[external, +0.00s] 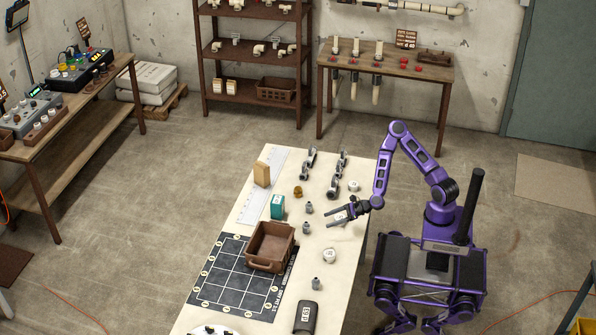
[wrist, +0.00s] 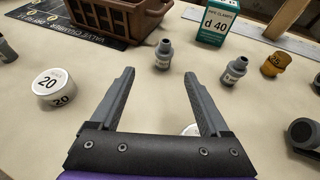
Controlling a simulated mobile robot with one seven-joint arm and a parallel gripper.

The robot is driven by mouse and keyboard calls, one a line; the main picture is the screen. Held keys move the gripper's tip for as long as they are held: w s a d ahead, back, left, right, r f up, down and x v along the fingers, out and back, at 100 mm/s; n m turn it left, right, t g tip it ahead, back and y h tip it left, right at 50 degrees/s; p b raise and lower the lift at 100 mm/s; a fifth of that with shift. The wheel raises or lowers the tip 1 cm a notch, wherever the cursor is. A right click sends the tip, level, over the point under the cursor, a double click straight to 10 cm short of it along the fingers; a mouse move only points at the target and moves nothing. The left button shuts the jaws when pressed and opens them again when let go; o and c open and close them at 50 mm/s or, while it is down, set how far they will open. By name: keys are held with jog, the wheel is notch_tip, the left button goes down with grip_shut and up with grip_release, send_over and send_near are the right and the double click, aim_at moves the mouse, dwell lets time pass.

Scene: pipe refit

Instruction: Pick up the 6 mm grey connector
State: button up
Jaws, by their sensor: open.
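Three small grey connectors stand on the bench. In the wrist view one (wrist: 163,56) is straight ahead beyond my fingertips, a second (wrist: 234,72) stands to its right, and a third (wrist: 6,50) is cut off at the left edge. In the external view they are the middle one (external: 305,228), the farther one (external: 309,208) and the nearer one (external: 316,284). Their small markings are too blurred to tell which is 6 mm. My gripper (wrist: 159,75) is open and empty, low over the bench, apart from the connectors; it also shows in the external view (external: 332,216).
A white cap marked 20 (wrist: 53,88) is left of my gripper. A white object (wrist: 190,129) is partly hidden by the right finger. A brown crate (wrist: 122,14), teal d 40 box (wrist: 215,27) and mustard fitting (wrist: 274,64) stand beyond.

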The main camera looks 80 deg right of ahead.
aim_at(305, 227)
jog(key=b+x, duration=0.1)
jog(key=x, duration=0.9)
jog(key=shift+d+x, duration=0.15)
jog(key=shift+x, duration=1.25)
jog(key=shift+d+x, duration=0.15)
jog(key=shift+x, duration=1.25)
jog(key=shift+w+r, duration=0.15)
jog(key=shift+w, duration=0.05)
grip_shut()
